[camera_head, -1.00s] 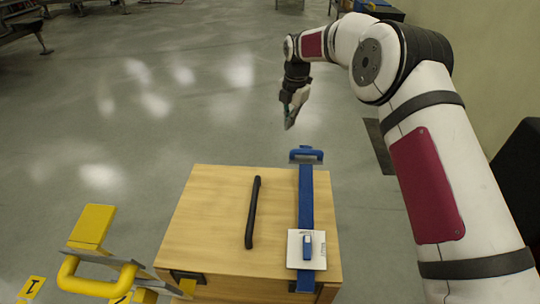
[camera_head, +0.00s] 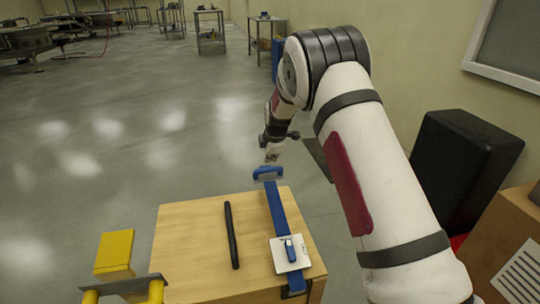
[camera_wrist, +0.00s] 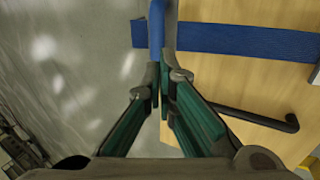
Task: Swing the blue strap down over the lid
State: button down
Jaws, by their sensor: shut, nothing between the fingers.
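The blue strap (camera_head: 275,209) runs along the right part of the wooden box's lid (camera_head: 190,235). Its far end carries a wide blue handle (camera_head: 267,173) at or just past the lid's far edge. The near part of the strap meets a white plate with a blue piece on it (camera_head: 291,253). My gripper (camera_head: 272,156) is just behind the handle. In the wrist view, my closed, empty fingertips (camera_wrist: 160,88) are just below the blue handle bar (camera_wrist: 156,28); I cannot tell if they touch it. The strap (camera_wrist: 245,41) extends right from the bar.
A black bar handle (camera_head: 231,235) lies along the lid, left of the strap. A yellow piece (camera_head: 114,253) stands left of the box. A black case (camera_head: 465,160) and a brown box (camera_head: 515,250) are at the right. The floor beyond the box is open.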

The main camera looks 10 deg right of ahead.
aim_at(268, 169)
jog(key=b+x, duration=0.2)
jog(key=x, duration=0.5)
jog(key=shift+w+f, duration=0.1)
